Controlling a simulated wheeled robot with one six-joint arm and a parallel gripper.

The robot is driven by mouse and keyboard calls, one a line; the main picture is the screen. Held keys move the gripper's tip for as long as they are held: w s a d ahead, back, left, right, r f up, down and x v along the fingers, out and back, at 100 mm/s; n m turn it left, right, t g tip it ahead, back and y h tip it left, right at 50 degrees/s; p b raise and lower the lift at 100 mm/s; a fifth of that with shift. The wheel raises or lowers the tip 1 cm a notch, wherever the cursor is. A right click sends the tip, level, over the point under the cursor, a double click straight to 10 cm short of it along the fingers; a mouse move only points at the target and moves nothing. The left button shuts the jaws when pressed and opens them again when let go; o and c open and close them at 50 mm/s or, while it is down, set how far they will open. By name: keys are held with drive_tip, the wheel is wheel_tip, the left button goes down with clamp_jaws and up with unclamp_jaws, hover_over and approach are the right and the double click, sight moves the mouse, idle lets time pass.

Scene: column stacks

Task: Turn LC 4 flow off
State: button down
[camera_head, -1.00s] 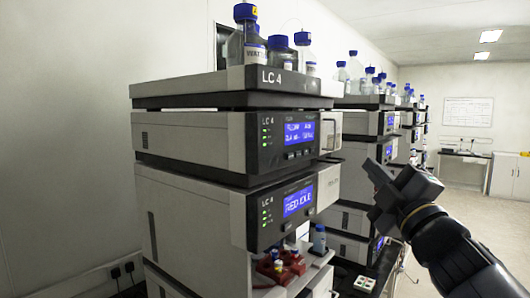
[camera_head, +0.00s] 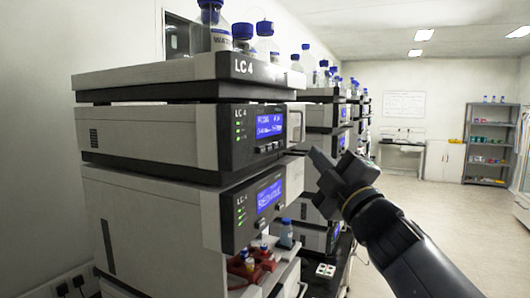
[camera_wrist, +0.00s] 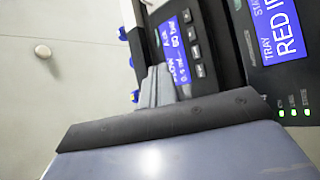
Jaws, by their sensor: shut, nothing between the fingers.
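The LC 4 stack stands at the left in the head view. Its upper module (camera_head: 200,140) has a lit blue display (camera_head: 269,125), green lights to the display's left and a row of small buttons (camera_head: 269,148) under it. Its lower module (camera_head: 160,225) has a second blue display (camera_head: 269,194). My gripper (camera_head: 322,165) is shut and empty, to the right of the stack's front and apart from it in the head view. In the wrist view, the shut fingers (camera_wrist: 157,85) show beside the upper display (camera_wrist: 173,52) and its buttons (camera_wrist: 195,50), with the picture turned sideways.
Blue-capped bottles (camera_head: 243,38) stand on top of the stack. A red holder with vials (camera_head: 248,268) sits below the lower module. More stacks (camera_head: 325,125) stand behind. Open floor (camera_head: 440,215) lies to the right, with a grey shelf (camera_head: 488,140) beyond.

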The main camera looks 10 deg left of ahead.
drive_tip(key=b, duration=0.3)
approach(264, 142)
drive_tip(key=w+r, duration=0.2)
drive_tip(key=w, duration=0.1)
drive_tip(key=shift+w+a+b, duration=0.25)
drive_tip(key=shift+a+b, duration=0.15)
drive_tip(key=shift+r, duration=0.1)
idle(0.3)
drive_tip(key=shift+a, duration=0.15)
idle(1.0)
drive_tip(key=shift+w+a+b, duration=0.15)
drive_tip(key=shift+a+b, duration=0.1)
drive_tip(key=shift+b, duration=0.05)
drive_tip(key=shift+w+a+b, duration=0.1)
drive_tip(key=shift+a+b, duration=0.25)
drive_tip(key=shift+a, duration=0.05)
idle(0.5)
idle(0.3)
drive_tip(key=shift+s+d+p, duration=0.25)
drive_tip(key=shift+d+p, duration=0.25)
drive_tip(key=shift+d, duration=0.3)
